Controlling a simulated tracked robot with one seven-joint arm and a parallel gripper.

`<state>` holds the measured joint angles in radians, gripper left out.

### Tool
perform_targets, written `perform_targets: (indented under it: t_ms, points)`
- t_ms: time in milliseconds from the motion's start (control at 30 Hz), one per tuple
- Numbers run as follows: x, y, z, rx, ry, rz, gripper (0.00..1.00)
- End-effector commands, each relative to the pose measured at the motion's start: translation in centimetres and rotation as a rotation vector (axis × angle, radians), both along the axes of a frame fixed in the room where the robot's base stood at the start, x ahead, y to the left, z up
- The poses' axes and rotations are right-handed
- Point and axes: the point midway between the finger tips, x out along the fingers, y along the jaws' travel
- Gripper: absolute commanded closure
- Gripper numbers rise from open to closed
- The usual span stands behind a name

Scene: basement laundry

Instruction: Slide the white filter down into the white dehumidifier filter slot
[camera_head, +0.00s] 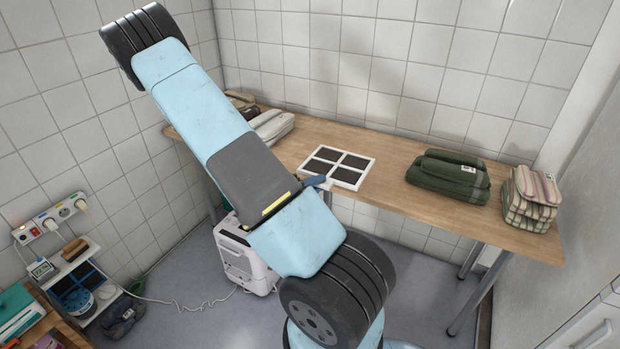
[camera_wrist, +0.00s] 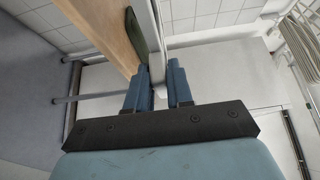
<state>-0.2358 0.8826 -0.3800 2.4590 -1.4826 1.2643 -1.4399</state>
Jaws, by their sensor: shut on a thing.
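The white filter (camera_head: 338,168) is a square frame with a cross bar and dark panes. In the head view it shows face-on in front of the bench top. My gripper (camera_head: 315,181) is shut on its near left edge; one blue finger shows there. In the wrist view the filter (camera_wrist: 157,42) is seen edge-on between the two blue fingers of my gripper (camera_wrist: 157,84). The white dehumidifier (camera_head: 238,256) stands on the floor below the bench, lower and to the left of the filter. My arm hides part of it, and I cannot make out its filter slot.
The wooden bench (camera_head: 400,200) carries folded green cloths (camera_head: 450,175), a striped bundle (camera_head: 531,198) and pale folded cloth (camera_head: 272,126). A white cable (camera_head: 180,305) lies on the grey floor. A small white shelf (camera_head: 72,280) stands at the left wall, below a socket strip (camera_head: 50,221).

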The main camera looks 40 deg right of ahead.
Motion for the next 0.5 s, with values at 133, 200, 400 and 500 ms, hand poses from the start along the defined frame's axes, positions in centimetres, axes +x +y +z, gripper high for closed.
perform_targets:
  t_ms: [133, 200, 400, 500]
  points:
    - [-0.5, 0.5, 0.3, -0.001, 0.001, 0.000, 1.00]
    - [-0.5, 0.5, 0.3, -0.001, 0.001, -0.001, 1.00]
    - [0.7, 0.7, 0.4, 0.000, 0.000, 0.042, 1.00]
    - [3.2, 1.1, 0.6, 0.001, -0.002, 0.130, 1.00]
